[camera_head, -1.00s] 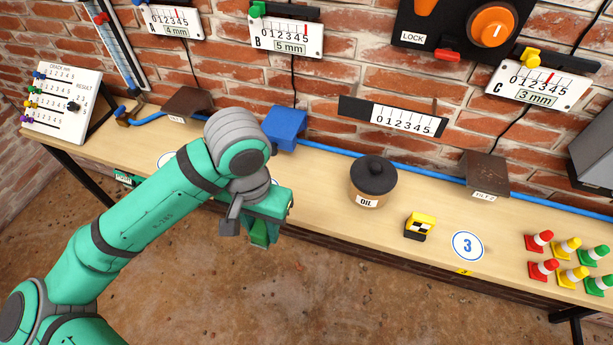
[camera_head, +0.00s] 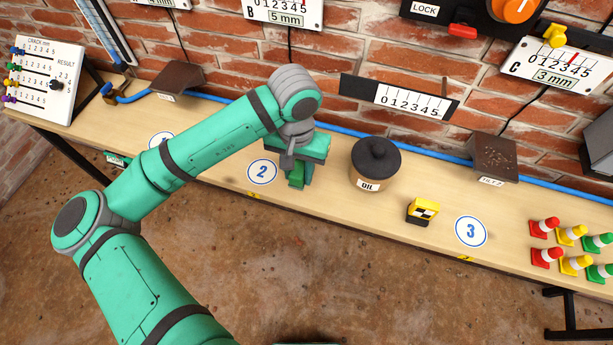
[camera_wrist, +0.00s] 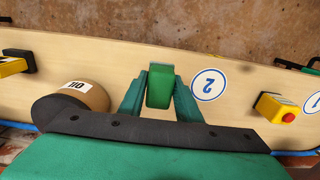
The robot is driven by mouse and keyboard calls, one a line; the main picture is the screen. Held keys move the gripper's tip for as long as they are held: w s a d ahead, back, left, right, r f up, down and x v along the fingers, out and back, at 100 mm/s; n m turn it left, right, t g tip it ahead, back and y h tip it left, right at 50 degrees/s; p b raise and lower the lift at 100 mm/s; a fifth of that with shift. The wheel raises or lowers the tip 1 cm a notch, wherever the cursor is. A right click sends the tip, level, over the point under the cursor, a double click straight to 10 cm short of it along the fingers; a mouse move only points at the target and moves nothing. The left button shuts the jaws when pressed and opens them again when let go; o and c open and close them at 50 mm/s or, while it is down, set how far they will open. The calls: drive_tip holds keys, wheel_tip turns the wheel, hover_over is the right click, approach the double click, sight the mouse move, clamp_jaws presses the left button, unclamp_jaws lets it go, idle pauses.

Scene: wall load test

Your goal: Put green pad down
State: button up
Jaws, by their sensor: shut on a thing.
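The green pad (camera_head: 297,178) is between the fingers of my gripper (camera_head: 300,165), over the table just right of the round white marker 2 (camera_head: 262,172). In the wrist view the green pad (camera_wrist: 160,86) stands out between the two green fingertips of my gripper (camera_wrist: 159,98), with marker 2 (camera_wrist: 208,84) beside it. My gripper is shut on the pad. I cannot tell whether the pad's lower end touches the wooden table (camera_head: 335,197).
A brown oil pot (camera_head: 372,165) with a dark lid stands close right of my gripper. A blue hose (camera_head: 350,133) runs along the back. A yellow red-button block (camera_wrist: 277,107) shows in the wrist view.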

drive_tip(key=w+d+f, duration=0.2)
drive_tip(key=f, duration=0.1)
drive_tip(key=shift+f, duration=0.1)
drive_tip(key=shift+w+d+f, duration=0.1)
drive_tip(key=shift+f, duration=1.55)
drive_tip(key=shift+f, duration=0.2)
drive_tip(key=o, duration=1.2)
drive_tip(key=shift+c, duration=0.2)
drive_tip(key=shift+r, duration=0.1)
wheel_tip(320, 180, up, 12)
drive_tip(key=shift+r, duration=0.1)
